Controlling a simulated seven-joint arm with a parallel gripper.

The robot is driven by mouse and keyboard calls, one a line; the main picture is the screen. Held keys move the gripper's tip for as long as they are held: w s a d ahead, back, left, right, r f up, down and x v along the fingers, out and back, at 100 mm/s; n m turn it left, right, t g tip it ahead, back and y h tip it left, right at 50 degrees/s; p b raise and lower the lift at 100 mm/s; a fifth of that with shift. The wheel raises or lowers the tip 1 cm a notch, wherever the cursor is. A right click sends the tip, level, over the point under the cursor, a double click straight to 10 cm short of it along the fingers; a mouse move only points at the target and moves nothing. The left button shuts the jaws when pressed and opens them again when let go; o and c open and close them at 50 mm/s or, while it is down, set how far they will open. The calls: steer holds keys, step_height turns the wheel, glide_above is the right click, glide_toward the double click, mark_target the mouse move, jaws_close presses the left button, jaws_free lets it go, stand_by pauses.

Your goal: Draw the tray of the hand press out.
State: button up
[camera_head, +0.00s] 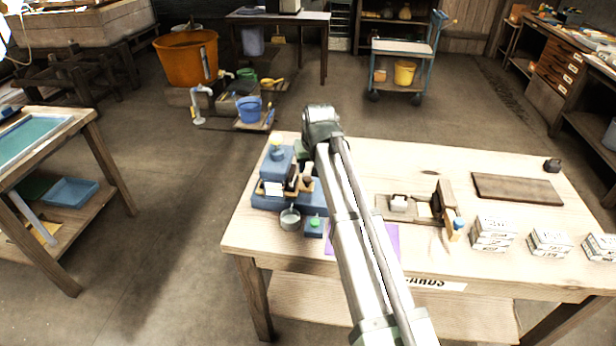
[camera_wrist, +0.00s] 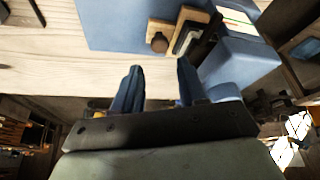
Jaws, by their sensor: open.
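The blue hand press (camera_head: 287,200) stands at the left end of the wooden table. In the wrist view its blue body (camera_wrist: 115,22) fills the top middle. A wooden tray front with a round brown knob (camera_wrist: 158,42) sticks out from the press towards my gripper. My gripper (camera_wrist: 160,68) is open and empty, its two dark fingers apart, just short of the knob and pointing at it. The knob lies between the lines of the fingertips, and I see no contact. In the head view my arm hides the gripper and part of the press.
A metal cup (camera_head: 290,219) and a small blue box with a green top (camera_head: 314,227) stand close in front of the press. A wooden fixture (camera_head: 445,205), white stacked boxes (camera_head: 494,233) and a dark board (camera_head: 517,189) lie to the right on the table (camera_head: 283,253).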

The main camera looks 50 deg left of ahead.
mark_target(308, 179)
steer(key=x, duration=0.7)
steer(key=shift+w+a+f, duration=0.1)
steer(key=shift+a+f, duration=0.1)
steer(key=shift+f, duration=0.15)
jaws_close()
